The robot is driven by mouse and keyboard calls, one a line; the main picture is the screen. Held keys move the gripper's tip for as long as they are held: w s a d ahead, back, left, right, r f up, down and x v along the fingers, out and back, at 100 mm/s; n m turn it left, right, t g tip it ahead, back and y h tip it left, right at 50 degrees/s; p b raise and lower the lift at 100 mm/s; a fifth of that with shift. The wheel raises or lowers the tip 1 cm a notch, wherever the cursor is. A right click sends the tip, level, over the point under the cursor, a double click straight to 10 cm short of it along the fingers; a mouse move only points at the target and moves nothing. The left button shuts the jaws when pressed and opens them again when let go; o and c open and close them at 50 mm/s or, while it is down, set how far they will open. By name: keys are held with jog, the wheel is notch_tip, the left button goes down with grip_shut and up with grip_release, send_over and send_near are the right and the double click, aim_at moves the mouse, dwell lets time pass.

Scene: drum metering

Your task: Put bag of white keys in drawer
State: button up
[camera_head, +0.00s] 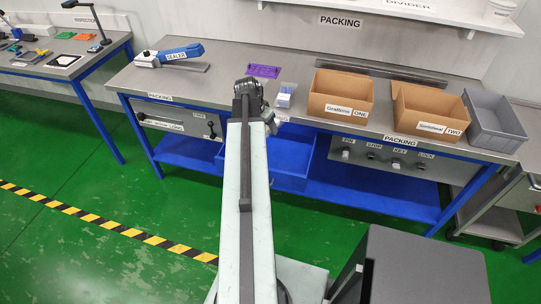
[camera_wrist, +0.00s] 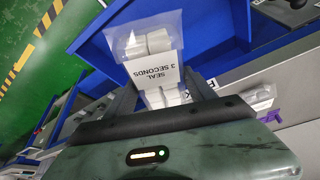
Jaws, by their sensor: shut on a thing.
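In the wrist view my gripper (camera_wrist: 160,92) is shut on a clear bag with white pieces (camera_wrist: 158,42). A white label reading "SEAL 3 SECONDS" (camera_wrist: 152,74) shows across the bag. The bag is between the fingers and appears over the open blue drawer (camera_wrist: 210,30); its height above the drawer floor is unclear. In the head view the blue drawer (camera_head: 291,160) is pulled out under the packing table. My arm covers its left part, and the held bag is hidden there.
A blue-handled sealer (camera_head: 180,53) is at left. Two cardboard boxes (camera_head: 340,95) (camera_head: 428,112) and a grey bin (camera_head: 494,120) stand at right.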

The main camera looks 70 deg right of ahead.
jog(key=f, duration=0.1)
jog(key=f+b, duration=0.1)
jog(key=d+f, duration=0.1)
jog(key=shift+w+f, duration=0.1)
jog(key=shift+w, duration=0.25)
notch_tip(320, 180, down, 18)
jog(key=b, duration=1.8)
jog(key=shift+a, duration=0.1)
jog(key=o, duration=1.7)
jog(key=shift+o, duration=0.2)
jog(key=p+v, duration=1.1)
jog(key=v, duration=0.1)
jog(key=shift+r, duration=0.25)
